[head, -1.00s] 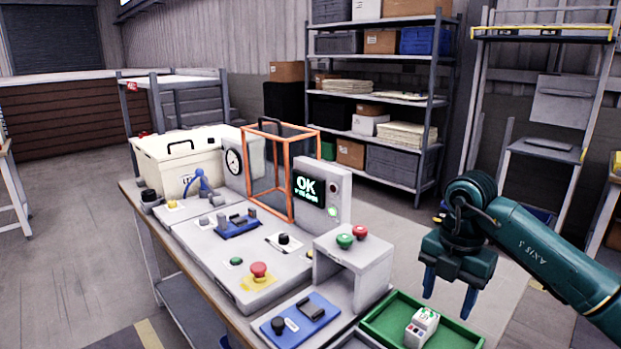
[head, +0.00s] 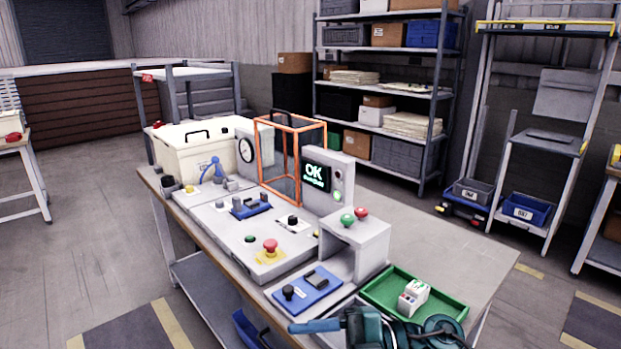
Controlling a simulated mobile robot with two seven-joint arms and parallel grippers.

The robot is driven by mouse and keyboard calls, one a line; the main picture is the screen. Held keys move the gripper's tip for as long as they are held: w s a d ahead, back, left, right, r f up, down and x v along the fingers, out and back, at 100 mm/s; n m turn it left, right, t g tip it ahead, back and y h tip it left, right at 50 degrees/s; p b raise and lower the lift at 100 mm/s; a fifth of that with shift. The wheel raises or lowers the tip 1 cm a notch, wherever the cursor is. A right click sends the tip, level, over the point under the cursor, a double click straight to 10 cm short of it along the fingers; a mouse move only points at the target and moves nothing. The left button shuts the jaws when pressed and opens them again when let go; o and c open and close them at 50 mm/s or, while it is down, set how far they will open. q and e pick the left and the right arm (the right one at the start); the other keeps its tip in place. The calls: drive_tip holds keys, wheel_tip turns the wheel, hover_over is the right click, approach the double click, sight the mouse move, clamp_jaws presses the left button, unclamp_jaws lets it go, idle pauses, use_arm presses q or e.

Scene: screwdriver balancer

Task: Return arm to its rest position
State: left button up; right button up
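My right arm (head: 425,332) is low at the bottom edge of the head view, in front of the green tray. Its gripper (head: 305,327) points left, near the front edge of the bench. I see the fingers side-on as one teal bar, so their spacing does not show. Nothing is visible in them. The green tray (head: 374,290) holds a small white block-shaped device (head: 412,297) with coloured marks. My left gripper is out of view.
The workbench (head: 450,262) carries a control panel, a blue fixture (head: 308,291), an orange-framed cage (head: 291,158) and a screen (head: 317,178) reading OK. A red mushroom button (head: 270,246) stands on the panel. Shelves (head: 385,100) stand behind. Floor at the left is open.

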drive_tip(key=w+d+f+m+t+h+p, duration=0.1)
drive_tip(key=d+f+m+t+h, duration=0.2)
drive_tip(key=m+t, duration=0.65)
drive_tip(key=w+d+m+t+h+p, duration=0.1)
drive_tip(key=d+m+t+h, duration=0.3)
drive_tip(key=m+t, duration=0.5)
drive_tip(key=s+d+f+m+g+h, duration=0.3)
drive_tip(key=s+f, duration=0.3)
drive_tip(key=f, duration=0.2)
drive_tip(key=s+d+f+m+g+h+p, duration=0.1)
drive_tip(key=s+d+f+m+g+h, duration=0.2)
drive_tip(key=f, duration=0.5)
drive_tip(key=s+d+m+h, duration=0.1)
drive_tip(key=s+m, duration=0.1)
drive_tip(key=s, duration=0.1)
drive_tip(key=shift+s+d+f+g, duration=0.15)
drive_tip(key=shift+s+d+g, duration=0.1)
drive_tip(key=shift+s+g, duration=0.1)
